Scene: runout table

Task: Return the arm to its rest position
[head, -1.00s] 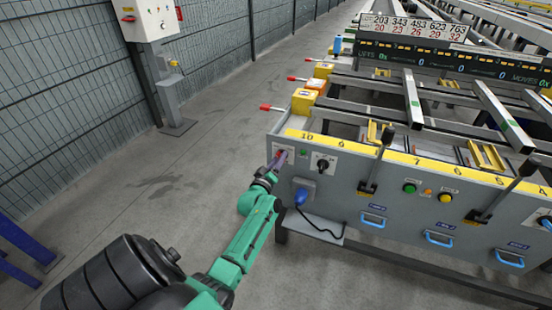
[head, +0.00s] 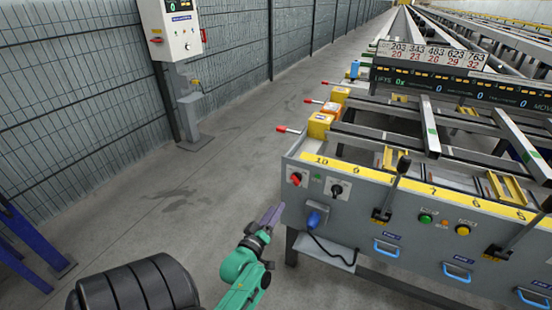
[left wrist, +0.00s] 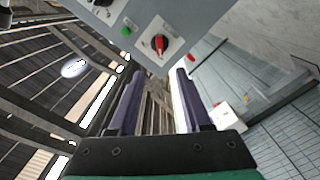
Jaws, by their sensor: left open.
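My left gripper (head: 270,217) is in the head view, at the end of the green arm, left of the table's front panel and apart from it. In the left wrist view its two dark fingers (left wrist: 155,95) are spread with nothing between them. A red rotary switch (head: 296,179) sits on the panel's left end. It also shows ahead of the fingers in the left wrist view (left wrist: 160,44), with a gap to them. My right gripper is not in view.
The runout table's grey panel (head: 365,218) carries a black switch (head: 337,190), levers, buttons, a blue plug (head: 314,219) and blue handles. A control box (head: 172,30) stands by the mesh fence. A blue post (head: 28,245) is at left. The floor between is clear.

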